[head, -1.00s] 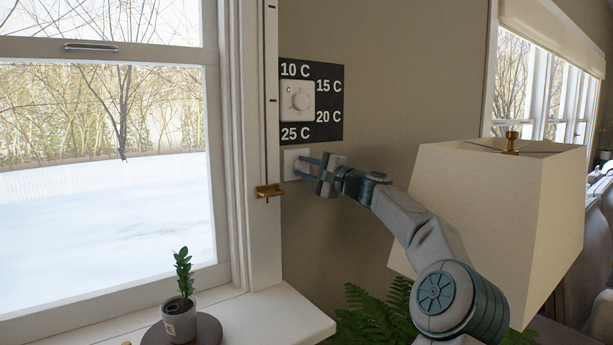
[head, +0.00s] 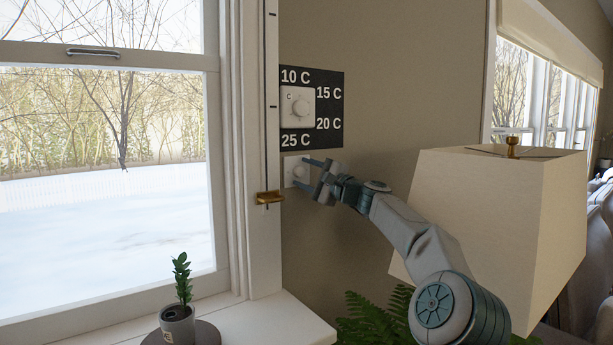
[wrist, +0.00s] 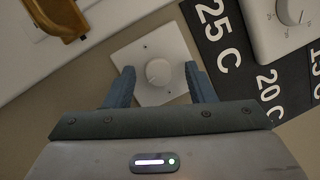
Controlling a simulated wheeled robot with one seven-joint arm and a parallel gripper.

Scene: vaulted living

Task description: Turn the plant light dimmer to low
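The dimmer is a square white wall plate (head: 290,176) with a round white knob (wrist: 158,72), low on the wall beside the window frame. Its plate also shows in the wrist view (wrist: 150,52). No level marks are readable on it, and I cannot tell which way the knob is turned. My gripper (head: 303,173) is at the plate with its fingers apart. In the wrist view my gripper (wrist: 159,70) has one finger on each side of the knob, with a visible gap on both sides. Nothing is held.
A thermostat dial (head: 299,108) on a black panel marked 10 C to 25 C is just above. A brass latch (head: 269,198) on the window frame is close on the left. A lampshade (head: 480,230) stands right of my arm. A potted plant (head: 178,325) sits on the sill.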

